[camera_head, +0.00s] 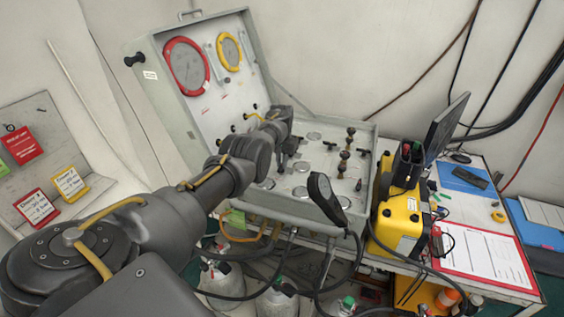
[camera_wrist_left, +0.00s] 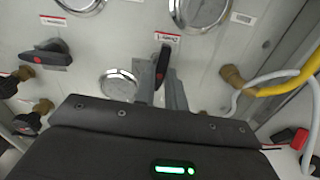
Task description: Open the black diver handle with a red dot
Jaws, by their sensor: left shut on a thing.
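The diver air panel (camera_head: 300,190) is the flat lower half of an open grey case. In the left wrist view a black handle with a red dot (camera_wrist_left: 162,60) stands under a small red and white label. My left gripper (camera_wrist_left: 160,86) is shut on this handle, one finger on each side. In the head view my left gripper (camera_head: 284,152) reaches down onto the panel's left part, and I cannot make out the held handle there. Another black handle with a red mark (camera_wrist_left: 45,54) sits to the left in the wrist view. My right gripper is not in view.
Round gauges (camera_wrist_left: 120,84) and brass fittings (camera_wrist_left: 232,76) surround the handle. The upright lid carries a red-rimmed gauge (camera_head: 187,66) and a yellow-rimmed one (camera_head: 229,52). A yellow case (camera_head: 400,222) and a monitor (camera_head: 445,128) stand to the right. Hoses hang in front.

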